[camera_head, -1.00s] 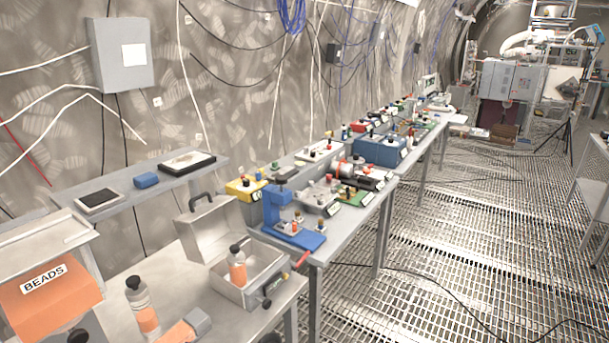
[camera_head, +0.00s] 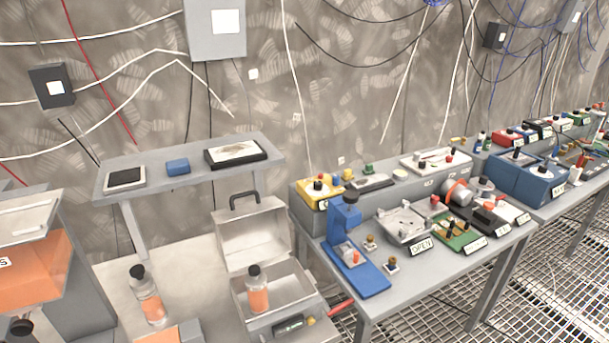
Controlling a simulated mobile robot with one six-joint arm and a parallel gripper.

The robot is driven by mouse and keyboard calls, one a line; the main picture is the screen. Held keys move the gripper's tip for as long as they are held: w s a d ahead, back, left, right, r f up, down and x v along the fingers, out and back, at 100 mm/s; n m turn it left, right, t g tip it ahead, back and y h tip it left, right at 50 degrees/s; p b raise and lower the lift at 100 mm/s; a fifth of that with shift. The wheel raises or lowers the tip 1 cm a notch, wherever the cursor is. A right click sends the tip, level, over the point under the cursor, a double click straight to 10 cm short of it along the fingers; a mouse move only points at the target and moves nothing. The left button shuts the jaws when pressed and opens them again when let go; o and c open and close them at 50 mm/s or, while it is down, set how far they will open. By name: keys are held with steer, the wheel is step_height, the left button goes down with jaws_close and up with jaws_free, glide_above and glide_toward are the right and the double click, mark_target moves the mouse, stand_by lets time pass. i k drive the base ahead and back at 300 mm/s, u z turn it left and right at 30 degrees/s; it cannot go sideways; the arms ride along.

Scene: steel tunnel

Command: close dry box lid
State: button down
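The dry box (camera_head: 282,308) is a grey metal case on the bench at the lower middle. Its lid (camera_head: 250,238) stands open, tilted up at the back, with a dark handle (camera_head: 244,197) on top. A bottle with an orange band and black cap (camera_head: 257,290) stands inside the box. A dark latch or label plate (camera_head: 289,325) and a red handle-like part (camera_head: 341,306) show at the box's front right. My gripper is not in view.
A second orange-banded bottle (camera_head: 148,295) stands left of the box. A raised shelf (camera_head: 190,170) runs behind. A blue press (camera_head: 350,250) and several devices fill the bench to the right.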

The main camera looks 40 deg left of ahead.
mark_target(257, 231)
steer(key=u, duration=0.8)
steer(key=i, duration=1.1)
steer(key=u, duration=0.8)
steer(key=k, duration=0.65)
steer(key=u, duration=0.2)
steer(key=i, duration=0.75)
steer(key=z, duration=0.15)
